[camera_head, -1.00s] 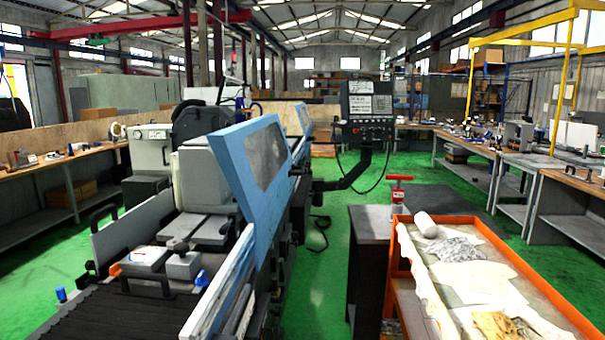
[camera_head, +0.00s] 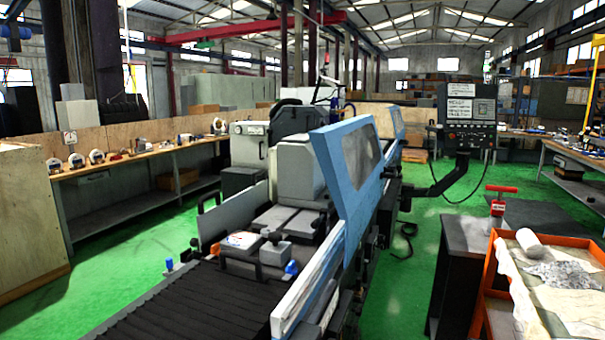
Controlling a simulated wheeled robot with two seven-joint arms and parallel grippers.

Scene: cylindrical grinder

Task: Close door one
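The grinder stands in the middle of the head view. Its near blue door (camera_head: 348,172), with a grey window panel, leans outward on the machine's right side. A second blue door panel (camera_head: 397,122) stands farther back along the same side. No label shows which one is door one. The grinder's grey wheel housing (camera_head: 296,167) and dark ribbed bed cover (camera_head: 190,300) are exposed to the left of the near door. Neither of my grippers is in view.
A control panel (camera_head: 467,103) hangs on a dark arm behind the doors. An orange-rimmed cart (camera_head: 486,285) and a dark table (camera_head: 465,240) stand at the right. A workbench (camera_head: 130,156) runs along the left. Green floor (camera_head: 412,275) lies open beside the machine.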

